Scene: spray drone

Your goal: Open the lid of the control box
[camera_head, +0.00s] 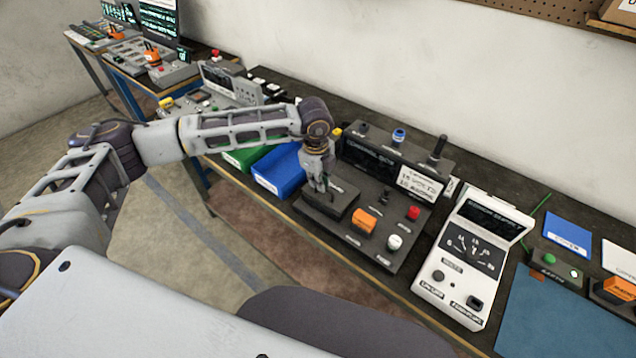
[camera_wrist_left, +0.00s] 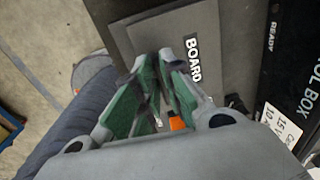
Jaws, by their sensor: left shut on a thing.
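The dark control box (camera_head: 412,208) stands on the bench with a sloped display panel and a row of controls. Its dark lid (camera_head: 343,205) is the flat panel at the box's left end, and part of the word BOARD shows on it in the left wrist view (camera_wrist_left: 165,35). My left gripper (camera_head: 320,188) reaches down onto the lid from above. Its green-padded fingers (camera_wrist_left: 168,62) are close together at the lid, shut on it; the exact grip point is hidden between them. The lid looks flat on the box. My right gripper is not in view.
An orange switch (camera_head: 363,222), a red button (camera_head: 413,212) and a white knob (camera_head: 394,242) stand right of the lid. A blue bin (camera_head: 279,170) and green bin (camera_head: 243,158) are left. A white meter (camera_head: 470,258) stands further right.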

